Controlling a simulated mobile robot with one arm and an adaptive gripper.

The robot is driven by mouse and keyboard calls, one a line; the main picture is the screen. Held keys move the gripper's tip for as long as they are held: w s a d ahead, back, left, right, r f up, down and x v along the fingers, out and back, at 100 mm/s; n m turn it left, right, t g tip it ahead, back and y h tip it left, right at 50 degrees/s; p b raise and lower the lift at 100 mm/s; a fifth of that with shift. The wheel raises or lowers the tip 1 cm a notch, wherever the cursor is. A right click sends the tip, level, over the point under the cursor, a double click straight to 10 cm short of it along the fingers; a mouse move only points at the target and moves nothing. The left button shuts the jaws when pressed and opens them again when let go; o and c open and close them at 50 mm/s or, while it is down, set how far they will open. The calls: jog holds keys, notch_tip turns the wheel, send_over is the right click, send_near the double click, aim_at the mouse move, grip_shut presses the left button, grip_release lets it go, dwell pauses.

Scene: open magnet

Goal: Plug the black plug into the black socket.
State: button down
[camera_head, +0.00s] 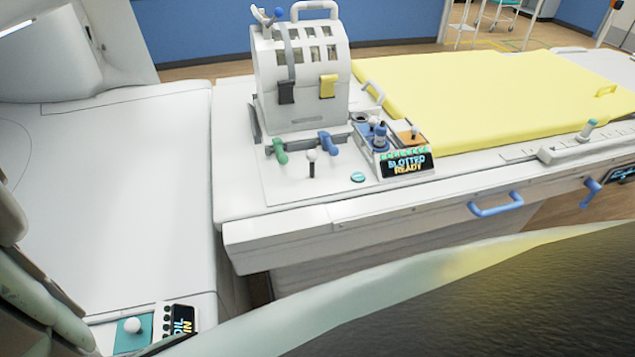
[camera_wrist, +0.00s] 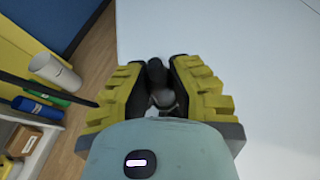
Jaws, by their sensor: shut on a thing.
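My gripper (camera_wrist: 160,85) shows in the wrist view, with yellow-and-black fingers shut on a dark rounded piece (camera_wrist: 157,78). This piece looks like the black plug, but most of it is hidden between the fingers. A white surface lies beyond it. In the head view, a black block (camera_head: 286,92) sits on the front of the white cage-like coil, below a grey strip; I cannot tell whether it is the black socket. A yellow block (camera_head: 328,86) sits to its right. My gripper does not show clearly in the head view.
The white coil (camera_head: 300,65) stands on a white bench (camera_head: 350,215) with green and blue handles and a lit panel (camera_head: 407,163). A yellow mat (camera_head: 460,95) lies right of it. In the wrist view, a shelf (camera_wrist: 35,150) with tubes stands at left.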

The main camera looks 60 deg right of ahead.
notch_tip(320, 180, down, 4)
jog(key=b, duration=0.3)
jog(key=shift+f+b, duration=0.1)
jog(key=shift+b, duration=0.3)
jog(key=shift+f+b, duration=0.45)
jog(key=shift+f, duration=0.2)
jog(key=shift+w+d+f, duration=0.1)
jog(key=shift+f, duration=0.2)
jog(key=shift+f+b, duration=1.1)
jog(key=shift+f, duration=0.05)
jog(key=c, duration=0.9)
grip_release()
jog(key=shift+v, duration=6)
